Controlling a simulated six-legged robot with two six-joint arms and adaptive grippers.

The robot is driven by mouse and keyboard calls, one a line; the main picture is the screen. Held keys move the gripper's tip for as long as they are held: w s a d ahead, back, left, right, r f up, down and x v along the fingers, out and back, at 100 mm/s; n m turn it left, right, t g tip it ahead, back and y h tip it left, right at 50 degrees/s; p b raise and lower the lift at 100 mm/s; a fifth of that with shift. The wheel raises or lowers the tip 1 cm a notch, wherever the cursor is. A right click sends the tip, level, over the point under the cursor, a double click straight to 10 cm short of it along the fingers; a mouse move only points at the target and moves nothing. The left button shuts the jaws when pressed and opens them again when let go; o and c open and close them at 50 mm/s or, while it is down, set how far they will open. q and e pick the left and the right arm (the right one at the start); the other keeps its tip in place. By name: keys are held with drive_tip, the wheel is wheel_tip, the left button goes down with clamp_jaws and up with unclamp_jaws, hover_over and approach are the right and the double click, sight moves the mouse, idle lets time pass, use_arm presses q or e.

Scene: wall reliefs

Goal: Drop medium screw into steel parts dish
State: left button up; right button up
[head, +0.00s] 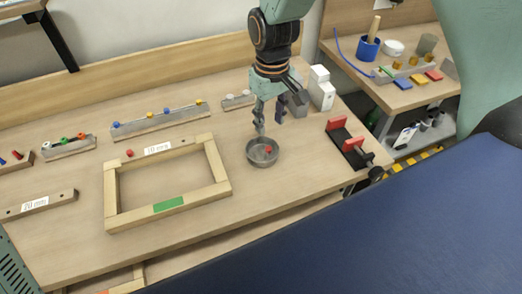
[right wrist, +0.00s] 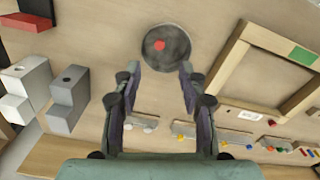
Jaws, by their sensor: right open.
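The round grey steel dish (head: 255,156) stands on the bench to the right of the wooden frame. A small red-headed piece (head: 268,150), which looks like the screw, lies inside it. In the right wrist view the dish (right wrist: 177,50) is just beyond the fingertips, with the red head (right wrist: 160,45) inside. My right gripper (head: 270,122) is open and empty, above and slightly behind the dish; its spread fingers (right wrist: 160,74) hold nothing. The screw's shank is too small to make out. My left gripper is not in view.
Racks with coloured screws (head: 160,119) line the back. White and grey blocks (head: 321,92) stand behind right; a red-and-black fixture (head: 346,143) stands right. Bench in front of the dish is clear.

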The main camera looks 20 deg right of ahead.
wheel_tip(320, 180, up, 4)
drive_tip(key=shift+r, duration=0.25)
idle(0.5)
